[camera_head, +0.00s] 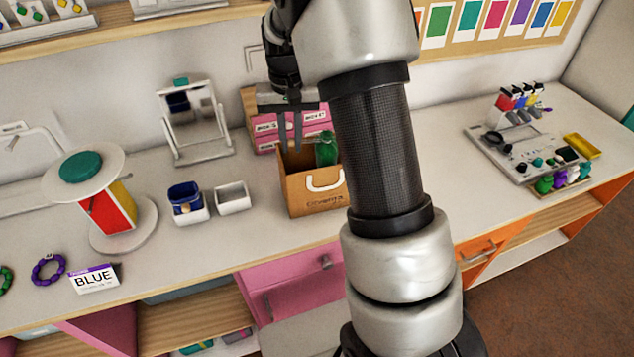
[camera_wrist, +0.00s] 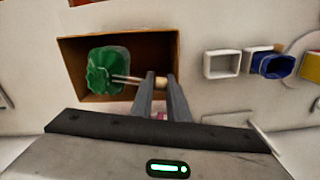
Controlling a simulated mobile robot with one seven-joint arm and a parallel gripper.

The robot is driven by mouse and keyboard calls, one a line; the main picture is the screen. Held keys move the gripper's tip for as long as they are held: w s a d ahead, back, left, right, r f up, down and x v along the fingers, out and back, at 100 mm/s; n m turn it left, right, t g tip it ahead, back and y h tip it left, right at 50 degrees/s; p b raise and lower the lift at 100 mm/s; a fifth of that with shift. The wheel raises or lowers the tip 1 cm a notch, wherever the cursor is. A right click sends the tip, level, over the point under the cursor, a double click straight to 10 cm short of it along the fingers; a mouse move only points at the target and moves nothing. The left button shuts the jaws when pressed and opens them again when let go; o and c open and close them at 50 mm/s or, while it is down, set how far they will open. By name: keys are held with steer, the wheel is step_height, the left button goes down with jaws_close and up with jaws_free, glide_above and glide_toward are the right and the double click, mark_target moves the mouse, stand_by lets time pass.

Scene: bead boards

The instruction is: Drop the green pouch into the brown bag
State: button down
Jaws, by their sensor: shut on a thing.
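The green pouch (camera_wrist: 107,70) hangs from a cord that ends in a tan bead (camera_wrist: 161,82). In the wrist view my gripper (camera_wrist: 160,78) is shut on the pouch by this cord end. The pouch lies over the left part of the opening of the brown bag (camera_wrist: 130,45). In the head view the bag (camera_head: 306,194), with a white handle, stands upright on the counter. The pouch (camera_head: 327,149) shows at the bag's mouth, and my gripper (camera_head: 290,145) is just above its left side. My arm hides the bag's right edge.
Pink drawer boxes (camera_head: 268,128) stand behind the bag. To its left are a white square dish (camera_head: 233,197), a blue pouch in a dish (camera_head: 187,198) and a mirror (camera_head: 196,125). A tool board (camera_head: 530,150) lies far right. The counter front is mostly clear.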

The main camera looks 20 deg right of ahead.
steer(key=shift+f, duration=0.15)
steer(key=c, duration=1.6)
jaws_free()
steer(key=shift+c, duration=0.2)
step_height(320, 180, up, 17)
steer(key=shift+r, duration=0.2)
